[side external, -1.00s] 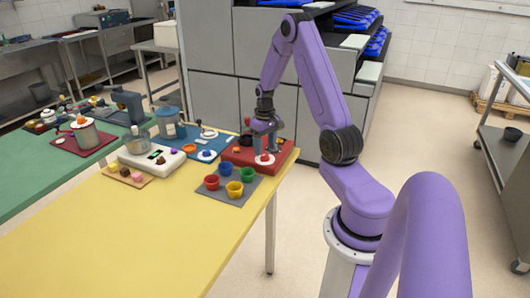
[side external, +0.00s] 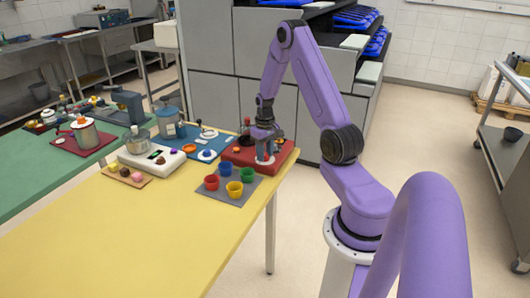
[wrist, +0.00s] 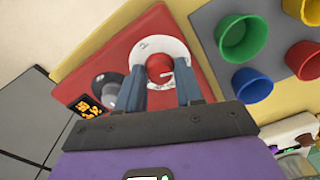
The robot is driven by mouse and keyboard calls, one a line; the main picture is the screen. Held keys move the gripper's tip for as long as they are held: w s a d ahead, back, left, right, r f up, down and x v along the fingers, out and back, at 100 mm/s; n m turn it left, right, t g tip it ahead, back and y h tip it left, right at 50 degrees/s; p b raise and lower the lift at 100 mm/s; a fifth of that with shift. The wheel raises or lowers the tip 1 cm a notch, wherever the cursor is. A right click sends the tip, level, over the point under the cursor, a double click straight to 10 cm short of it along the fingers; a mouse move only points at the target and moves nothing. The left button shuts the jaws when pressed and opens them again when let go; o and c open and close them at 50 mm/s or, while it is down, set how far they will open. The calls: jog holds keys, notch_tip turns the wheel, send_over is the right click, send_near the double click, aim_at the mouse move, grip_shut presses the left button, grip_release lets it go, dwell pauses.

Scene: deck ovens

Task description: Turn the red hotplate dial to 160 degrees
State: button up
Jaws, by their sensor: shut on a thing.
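The red hotplate (side external: 237,158) sits at the far right corner of the yellow table. Its red dial (wrist: 160,68) has a white scale ring (wrist: 172,46) around it and a pale mark on the knob. My gripper (wrist: 161,77) is over the ring with its two grey fingers on either side of the dial, shut on it. In the side view my gripper (side external: 265,153) points down at the hotplate and its fingers largely hide the dial. A small dark display with orange digits (wrist: 88,107) is on the hotplate; I cannot read the digits surely.
A grey mat (side external: 243,199) with several coloured cups, including a green cup (wrist: 242,36), lies close beside the hotplate. A dark rounded knob or pot (wrist: 105,88) stands near the dial. The yellow table's front is clear (side external: 110,235).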

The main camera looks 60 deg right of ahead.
jog(key=shift+m, duration=3.4)
jog(key=o, duration=1)
notch_tip(320, 180, up, 17)
jog(key=shift+r, duration=0.2)
